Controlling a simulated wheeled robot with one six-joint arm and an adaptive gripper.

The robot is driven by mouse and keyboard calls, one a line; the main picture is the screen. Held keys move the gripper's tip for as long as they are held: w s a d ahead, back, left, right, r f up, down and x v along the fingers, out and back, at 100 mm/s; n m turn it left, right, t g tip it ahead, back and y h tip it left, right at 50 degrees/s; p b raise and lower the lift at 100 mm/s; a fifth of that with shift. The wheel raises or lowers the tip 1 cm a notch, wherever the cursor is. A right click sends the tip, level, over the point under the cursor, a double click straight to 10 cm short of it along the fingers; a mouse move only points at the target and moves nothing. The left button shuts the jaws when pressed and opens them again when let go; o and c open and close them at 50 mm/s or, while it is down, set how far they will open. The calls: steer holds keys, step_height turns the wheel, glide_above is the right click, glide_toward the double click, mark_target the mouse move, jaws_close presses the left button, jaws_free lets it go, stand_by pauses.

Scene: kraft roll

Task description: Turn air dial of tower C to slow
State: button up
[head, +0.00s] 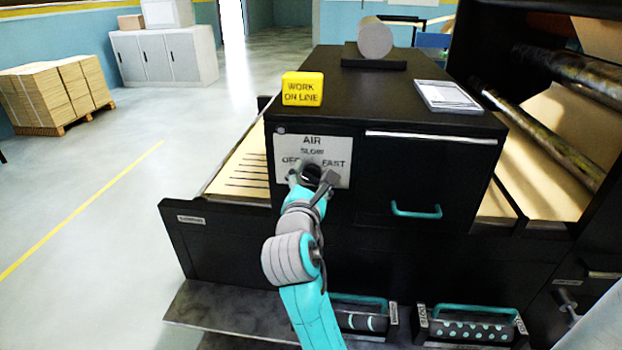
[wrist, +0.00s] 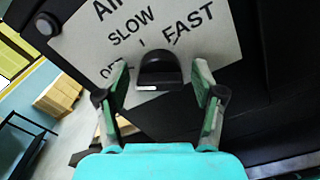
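The air dial (wrist: 160,68) is a dark round knob on a white label plate (head: 330,146) reading AIR, OFF, SLOW and FAST. The plate is on the front of the black cabinet. In the wrist view OFF is left of the knob, SLOW up and left, FAST up and right. A short pale bar shows on the knob's lower edge; I cannot tell which setting the dial points to. My gripper (wrist: 160,80) is open, with one finger on each side of the knob and a visible gap to each. In the head view my gripper (head: 315,180) partly hides the dial.
A yellow WORK ON LINE block (head: 302,88) stands on the black cabinet top (head: 375,88), with a roll (head: 375,38) and a white pad (head: 447,96). A drawer with a teal handle (head: 416,211) is right of the plate. The left floor is open.

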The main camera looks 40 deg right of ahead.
steer(key=c, duration=0.9)
steer(key=shift+o, duration=0.2)
steer(key=shift+m, duration=0.4)
steer(key=m, duration=0.5)
steer(key=shift+f, duration=0.15)
steer(key=m, duration=0.5)
steer(key=shift+s+f+m, duration=0.1)
steer(key=shift+f+m, duration=0.05)
steer(key=shift+m, duration=0.25)
steer(key=o, duration=1.1)
steer(key=shift+o, duration=0.2)
